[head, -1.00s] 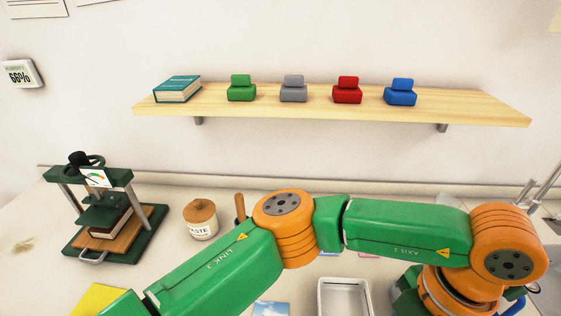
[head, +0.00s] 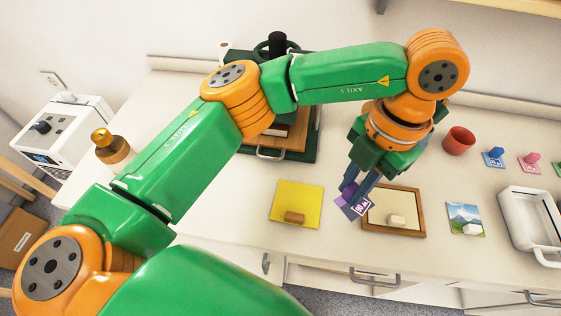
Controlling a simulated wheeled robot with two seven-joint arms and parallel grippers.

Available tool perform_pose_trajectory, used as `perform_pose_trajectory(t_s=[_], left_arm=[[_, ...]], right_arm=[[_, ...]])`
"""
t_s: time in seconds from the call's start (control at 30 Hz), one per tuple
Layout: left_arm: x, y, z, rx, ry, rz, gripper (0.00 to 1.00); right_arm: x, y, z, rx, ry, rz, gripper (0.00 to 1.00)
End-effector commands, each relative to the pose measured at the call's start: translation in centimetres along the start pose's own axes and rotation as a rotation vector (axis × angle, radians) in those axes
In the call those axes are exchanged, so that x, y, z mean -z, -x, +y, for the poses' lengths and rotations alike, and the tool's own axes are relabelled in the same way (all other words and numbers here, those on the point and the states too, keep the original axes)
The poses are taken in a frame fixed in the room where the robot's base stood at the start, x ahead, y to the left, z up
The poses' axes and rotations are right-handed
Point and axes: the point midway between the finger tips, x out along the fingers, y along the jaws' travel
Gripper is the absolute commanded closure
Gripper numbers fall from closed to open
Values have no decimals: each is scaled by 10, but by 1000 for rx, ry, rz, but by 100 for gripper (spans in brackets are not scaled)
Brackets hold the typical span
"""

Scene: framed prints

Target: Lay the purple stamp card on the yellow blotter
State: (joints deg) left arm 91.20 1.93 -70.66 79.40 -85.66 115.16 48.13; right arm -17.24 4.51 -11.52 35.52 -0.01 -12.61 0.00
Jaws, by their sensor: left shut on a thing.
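The purple stamp card (head: 355,207) has pale print and a purple grip block on it. My left gripper (head: 350,188) is shut on that block, and the card hangs tilted beneath the fingers. The card appears above the counter, between the yellow blotter and a wood-framed board, overlapping the board's left edge in the head view. The yellow blotter (head: 299,190) lies flat to the left of the card, with a small brown block (head: 295,217) on its lower part. My right gripper is out of view.
A red cup (head: 458,140), blue card (head: 493,158) and pink card (head: 530,163) stand behind. A green press (head: 305,150) stands behind the blotter.

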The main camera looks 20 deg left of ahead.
Motion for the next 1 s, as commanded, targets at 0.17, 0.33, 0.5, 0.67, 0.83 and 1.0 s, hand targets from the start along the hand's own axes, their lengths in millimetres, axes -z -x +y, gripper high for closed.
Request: perform_pose_trajectory(t_s=[0.17, 0.33, 0.5, 0.67, 0.83, 1.0], left_arm=[[18, -25, 58, 3, 8, 6, 100], [22, -71, 88, 3, 4, 6, 100], [25, -92, 105, 0, 4, 5, 100], [21, -116, 104, 1, 0, 5, 100], [19, -121, 105, -2, -1, 0, 100], [18, -125, 105, -2, 0, 0, 100]], right_arm=[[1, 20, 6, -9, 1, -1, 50], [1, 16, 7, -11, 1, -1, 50], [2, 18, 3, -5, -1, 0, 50], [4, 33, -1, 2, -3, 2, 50], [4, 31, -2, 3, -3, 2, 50], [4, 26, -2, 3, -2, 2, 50]])
